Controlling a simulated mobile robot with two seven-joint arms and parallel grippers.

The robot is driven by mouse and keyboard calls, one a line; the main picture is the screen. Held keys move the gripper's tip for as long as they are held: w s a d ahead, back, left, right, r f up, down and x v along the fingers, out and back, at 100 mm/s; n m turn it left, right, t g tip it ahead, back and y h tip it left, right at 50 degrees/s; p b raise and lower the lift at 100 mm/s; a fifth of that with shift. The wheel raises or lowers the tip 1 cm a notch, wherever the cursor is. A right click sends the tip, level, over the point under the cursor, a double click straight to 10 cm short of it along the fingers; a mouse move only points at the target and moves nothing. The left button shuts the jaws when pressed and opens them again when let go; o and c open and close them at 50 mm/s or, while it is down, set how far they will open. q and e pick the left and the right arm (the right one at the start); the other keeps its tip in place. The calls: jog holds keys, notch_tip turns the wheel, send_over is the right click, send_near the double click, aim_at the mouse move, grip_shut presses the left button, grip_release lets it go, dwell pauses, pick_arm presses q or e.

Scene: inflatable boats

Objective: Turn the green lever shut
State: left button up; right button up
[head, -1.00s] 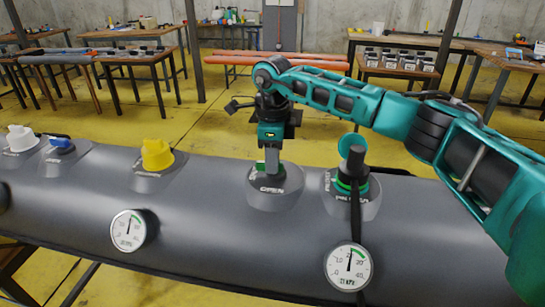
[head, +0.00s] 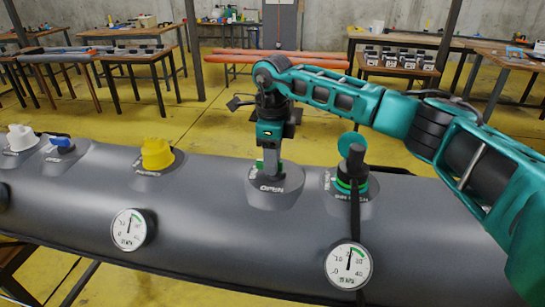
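The green lever (head: 260,167) is a small green piece on a dark round valve base (head: 275,188) marked OPEN, on top of the grey inflatable tube (head: 190,200). My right gripper (head: 272,170) points down over this base, right at the lever, and its fingers hide much of it. I cannot tell whether the fingers touch the lever or are closed on it. My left gripper is not in the head view.
Right of the lever stands a valve with a green cap (head: 351,142) and a black hose. A yellow cap (head: 157,153), a blue lever (head: 61,142) and a white cap (head: 20,137) sit to the left. Two gauges (head: 128,229) (head: 348,265) are on the tube's near side.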

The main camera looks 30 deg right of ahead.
jog(key=shift+o, duration=0.2)
notch_tip(320, 180, up, 13)
dwell(0.5)
jog(key=shift+s+f, duration=0.1)
jog(key=shift+f, duration=0.05)
dwell(0.3)
